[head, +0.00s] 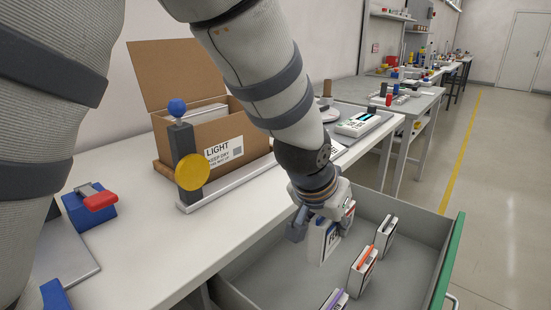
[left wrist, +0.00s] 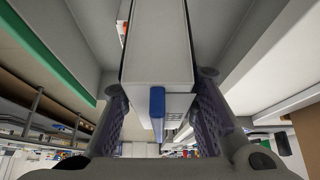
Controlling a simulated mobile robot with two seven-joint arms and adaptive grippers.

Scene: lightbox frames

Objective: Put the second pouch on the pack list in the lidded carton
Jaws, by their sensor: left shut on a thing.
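My left gripper (head: 322,218) is shut on a white pouch with a blue tab (head: 323,241), low inside the open grey drawer. In the left wrist view the pouch (left wrist: 159,60) stands between both fingers, its blue tab facing the camera. Whether it touches the drawer floor I cannot tell. The brown lidded carton (head: 221,150) stands on the bench with its lid (head: 170,70) raised; pale contents show inside. Its label reads "LIGHT". A white sheet (head: 336,149) lies partly hidden behind my arm; I cannot read it as a pack list. My right gripper is not in view.
Other white pouches stand in the drawer (head: 276,268): one with an orange tab (head: 363,267), one at the back right (head: 385,238), one purple-marked (head: 335,300). A post with a yellow disc (head: 192,172) stands before the carton. A blue block with red handle (head: 92,206) is left.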

